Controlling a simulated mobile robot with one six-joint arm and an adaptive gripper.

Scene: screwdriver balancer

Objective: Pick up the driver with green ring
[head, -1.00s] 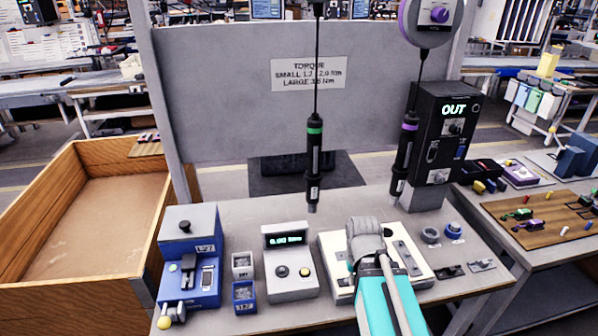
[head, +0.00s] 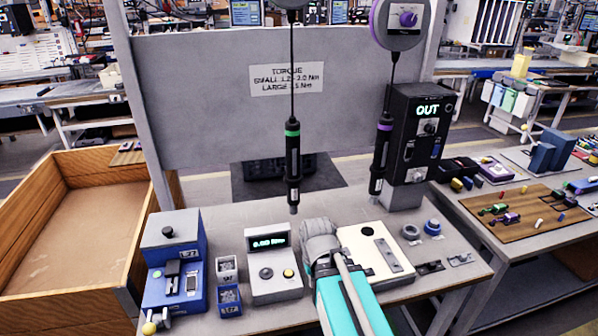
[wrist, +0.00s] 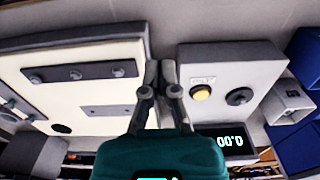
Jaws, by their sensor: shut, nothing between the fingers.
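The driver with the green ring (head: 292,165) is black and hangs upright on a cord above the bench, left of the driver with the purple ring (head: 381,160). My arm's grey wrist shows in the head view low over the bench, in front of and below the green-ringed driver, and hides the fingertips there. In the wrist view my gripper (wrist: 160,72) is shut and empty, between the white fixture plate (wrist: 80,80) and the torque meter (wrist: 225,75). The green-ringed driver does not show in the wrist view.
The torque meter (head: 272,262) and small blue bins (head: 229,299) stand left of my arm. The white plate (head: 375,255) lies to its right. A black box reading OUT (head: 415,140) stands behind the purple-ringed driver. A grey panel (head: 215,110) rises behind the drivers.

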